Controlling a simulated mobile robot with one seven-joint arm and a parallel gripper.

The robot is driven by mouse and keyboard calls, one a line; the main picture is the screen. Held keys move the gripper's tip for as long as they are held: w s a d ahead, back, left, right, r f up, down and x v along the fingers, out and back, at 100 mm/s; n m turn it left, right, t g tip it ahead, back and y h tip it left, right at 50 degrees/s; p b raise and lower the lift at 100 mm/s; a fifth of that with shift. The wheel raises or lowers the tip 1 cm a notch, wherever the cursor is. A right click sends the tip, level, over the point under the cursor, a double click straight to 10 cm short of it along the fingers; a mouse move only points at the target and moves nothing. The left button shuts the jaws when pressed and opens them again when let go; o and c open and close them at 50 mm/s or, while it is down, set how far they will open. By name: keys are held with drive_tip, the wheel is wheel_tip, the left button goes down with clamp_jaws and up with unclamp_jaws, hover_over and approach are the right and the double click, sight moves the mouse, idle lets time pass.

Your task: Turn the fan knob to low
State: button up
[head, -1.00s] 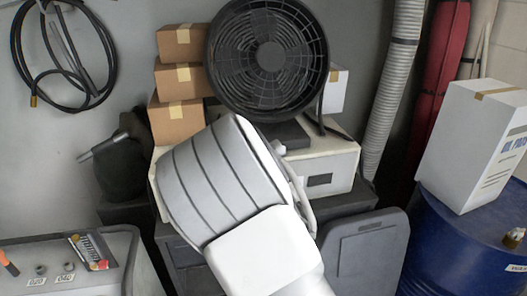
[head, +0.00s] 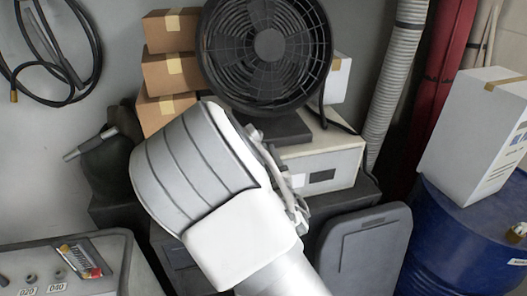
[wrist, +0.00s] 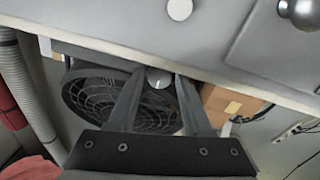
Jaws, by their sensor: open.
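The black round fan (head: 268,45) stands on a white box (head: 345,160) at the back in the head view. It also shows in the wrist view (wrist: 85,98), beyond my fingers. My gripper (wrist: 160,75) is open and empty in the wrist view. A pale round piece (wrist: 158,80) shows between the fingertips; I cannot tell whether it is a knob or the fan's hub, or how far away it is. A pale panel above the fingers bears a white round piece (wrist: 180,9) and a shiny ball-shaped knob (wrist: 300,12). In the head view my arm hides the box's left part.
Cardboard boxes (head: 170,70) are stacked left of the fan. A grey ribbed hose (head: 392,90) stands at the right, near a blue drum (head: 460,240) bearing a white carton (head: 470,135). A grey case (head: 370,250) stands in front of the box.

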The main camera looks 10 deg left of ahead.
clamp_jaws()
idle(0.3)
